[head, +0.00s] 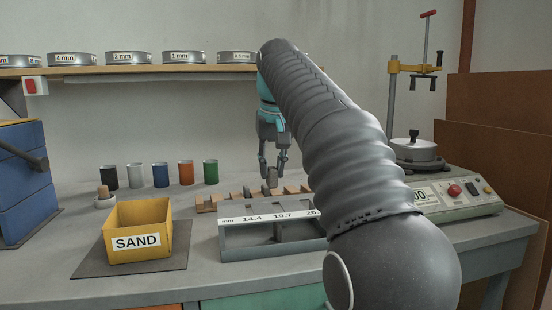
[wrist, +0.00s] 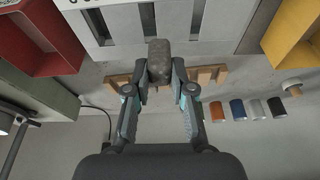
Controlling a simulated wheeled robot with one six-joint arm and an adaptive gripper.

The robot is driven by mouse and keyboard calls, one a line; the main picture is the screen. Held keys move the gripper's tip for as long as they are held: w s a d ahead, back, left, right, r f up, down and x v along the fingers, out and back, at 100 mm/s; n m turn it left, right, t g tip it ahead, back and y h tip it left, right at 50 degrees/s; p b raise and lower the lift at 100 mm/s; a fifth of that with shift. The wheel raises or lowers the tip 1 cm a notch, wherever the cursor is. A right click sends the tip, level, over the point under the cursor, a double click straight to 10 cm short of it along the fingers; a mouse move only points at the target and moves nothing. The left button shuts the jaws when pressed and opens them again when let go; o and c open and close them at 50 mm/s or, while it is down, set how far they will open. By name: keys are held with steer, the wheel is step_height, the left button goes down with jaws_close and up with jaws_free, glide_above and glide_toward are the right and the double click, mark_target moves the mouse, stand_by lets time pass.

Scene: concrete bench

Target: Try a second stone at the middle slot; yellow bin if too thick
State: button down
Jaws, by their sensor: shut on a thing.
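My gripper (head: 272,163) is shut on a grey-brown stone (head: 272,178), held upright between its fingertips behind the slot gauge. In the wrist view the gripper (wrist: 160,78) grips the stone (wrist: 159,60), which sticks out past the fingertips toward the gauge. The grey slot gauge (head: 238,241) bears the marks 14.4, 19.7 and 26; its right end is behind my arm. In the wrist view the gauge's slotted plate (wrist: 172,22) is at the top, and the stone's tip overlaps it in the picture. The yellow bin (head: 120,221), labelled SAND, stands left of the gauge; it also shows in the wrist view (wrist: 287,28).
A wooden rack (head: 207,205) stands behind the gauge. Several coloured cups (head: 160,175) and a small mortar (head: 104,201) stand behind the bin. A red bin (wrist: 42,38) shows at left in the wrist view. A scale (head: 452,200) stands at right.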

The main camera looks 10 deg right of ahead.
steer(key=shift+w+d+f+b, duration=0.1)
steer(key=shift+d+f+b, duration=0.15)
steer(key=shift+f, duration=0.4)
steer(key=shift+w+d+f+b, duration=0.1)
steer(key=shift+d+f+b, duration=0.15)
steer(key=shift+f, duration=0.4)
steer(key=shift+w+d+f+b, duration=0.1)
steer(key=shift+d+f+b, duration=0.15)
steer(key=shift+f, duration=0.4)
steer(key=shift+s+f+b, duration=0.1)
steer(key=shift+f+b, duration=0.25)
steer(key=shift+f, duration=0.5)
stand_by(1.3)
step_height(320, 180, up, 7)
steer(key=p, duration=0.2)
stand_by(1.1)
steer(key=shift+a, duration=0.1)
stand_by(0.4)
